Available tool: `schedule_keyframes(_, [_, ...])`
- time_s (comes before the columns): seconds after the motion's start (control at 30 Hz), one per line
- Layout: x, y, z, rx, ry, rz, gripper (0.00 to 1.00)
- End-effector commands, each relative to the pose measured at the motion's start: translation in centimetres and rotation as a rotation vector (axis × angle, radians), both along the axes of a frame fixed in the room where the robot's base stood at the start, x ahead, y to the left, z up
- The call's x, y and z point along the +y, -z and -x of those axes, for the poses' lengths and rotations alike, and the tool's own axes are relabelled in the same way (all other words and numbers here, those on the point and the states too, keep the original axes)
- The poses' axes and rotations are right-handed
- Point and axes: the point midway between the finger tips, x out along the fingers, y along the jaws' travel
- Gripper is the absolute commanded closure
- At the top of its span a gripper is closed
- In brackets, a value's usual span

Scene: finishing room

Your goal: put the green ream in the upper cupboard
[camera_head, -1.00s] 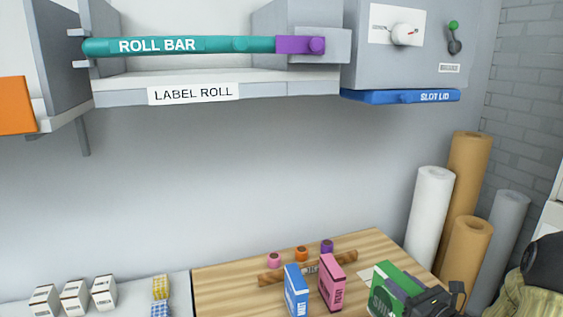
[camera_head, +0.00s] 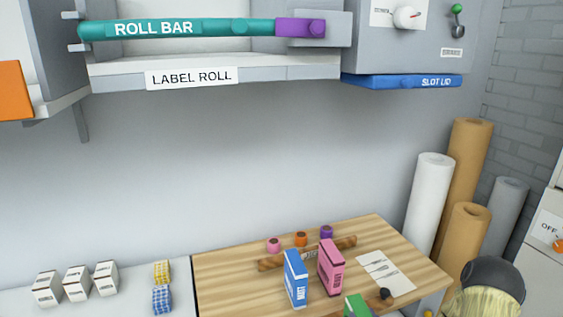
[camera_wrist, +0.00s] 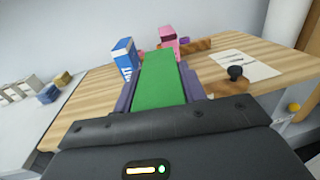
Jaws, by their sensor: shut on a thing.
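The green ream (camera_wrist: 160,82) stands out ahead of my gripper (camera_wrist: 158,88) in the wrist view. The purple-grey fingers lie along both its sides and are shut on it. In the head view only the top of the green ream (camera_head: 356,307) shows at the bottom edge, in front of the wooden table; my gripper is out of that frame. No cupboard is labelled as the upper cupboard. A grey wall unit (camera_head: 120,68) has a teal roll bar (camera_head: 180,28) across its front.
On the wooden table (camera_head: 225,285) stand a blue box (camera_head: 295,280), a pink box (camera_head: 331,268), several small spools and a paper sheet (camera_head: 385,272). Tall rolls (camera_head: 428,205) stand at the right.

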Motion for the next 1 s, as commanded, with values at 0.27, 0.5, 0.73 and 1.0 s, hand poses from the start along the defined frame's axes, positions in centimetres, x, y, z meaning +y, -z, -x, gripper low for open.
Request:
schedule_keyframes(0.27, [2.3,4.8,0.7,-0.001,0.062,-0.005,1.0])
schedule_keyframes(0.5, [3.8,9.0,1.3,-0.002,0.124,-0.005,1.0])
schedule_keyframes(0.73, [5.7,12.5,1.8,-0.002,0.168,-0.005,1.0])
schedule_keyframes(1.0, [6.8,15.3,2.2,0.001,0.21,-0.004,1.0])
